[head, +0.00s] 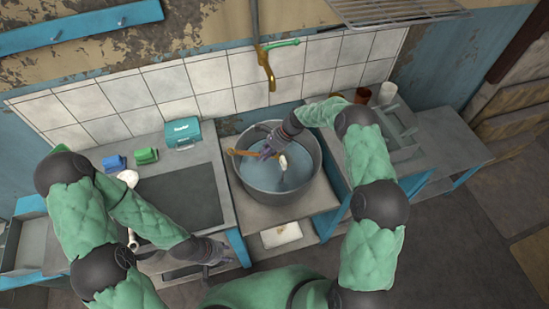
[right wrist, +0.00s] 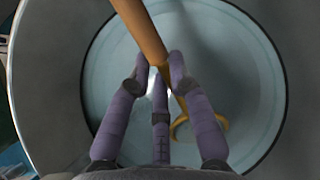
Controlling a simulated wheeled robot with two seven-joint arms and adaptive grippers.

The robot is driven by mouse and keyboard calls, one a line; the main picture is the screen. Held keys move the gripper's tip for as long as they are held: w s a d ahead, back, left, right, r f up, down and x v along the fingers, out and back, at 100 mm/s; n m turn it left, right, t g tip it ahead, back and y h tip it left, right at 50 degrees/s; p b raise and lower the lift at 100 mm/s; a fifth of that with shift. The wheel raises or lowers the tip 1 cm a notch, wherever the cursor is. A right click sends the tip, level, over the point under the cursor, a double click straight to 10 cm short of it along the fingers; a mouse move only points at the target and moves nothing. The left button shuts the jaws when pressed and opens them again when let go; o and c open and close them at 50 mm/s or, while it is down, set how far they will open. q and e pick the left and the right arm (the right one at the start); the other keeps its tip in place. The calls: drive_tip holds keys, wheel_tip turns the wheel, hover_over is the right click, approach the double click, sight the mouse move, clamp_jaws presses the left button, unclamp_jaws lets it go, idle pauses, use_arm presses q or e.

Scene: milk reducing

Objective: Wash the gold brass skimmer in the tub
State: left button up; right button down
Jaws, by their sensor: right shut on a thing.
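The grey metal tub (head: 238,186) holds bluish water and stands in the counter under the tap; its inside also shows in the right wrist view (right wrist: 40,70). My right gripper (head: 270,150) is over the tub. Its purple fingers (right wrist: 160,65) are shut on the handle of the gold brass skimmer (head: 238,152). In the right wrist view the skimmer's handle (right wrist: 138,28) runs from the top edge down between the fingers, and a gold curved part shows low beside the right finger. Whether it touches the water is unclear. My left gripper (head: 218,252) is low by the left counter's front edge, away from the tub.
A brass tap (head: 266,65) hangs over the tub's back. A teal box (head: 182,133), a green block (head: 146,156) and a blue block (head: 115,163) sit on the left counter. A brown cup (head: 362,96) and grey trays stand at right. A pale block (head: 281,235) lies below the tub.

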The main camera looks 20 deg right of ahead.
wheel_tip(320, 180, up, 12)
drive_tip(key=p, duration=0.7)
drive_tip(key=shift+r, duration=0.15)
idle(0.5)
idle(1.0)
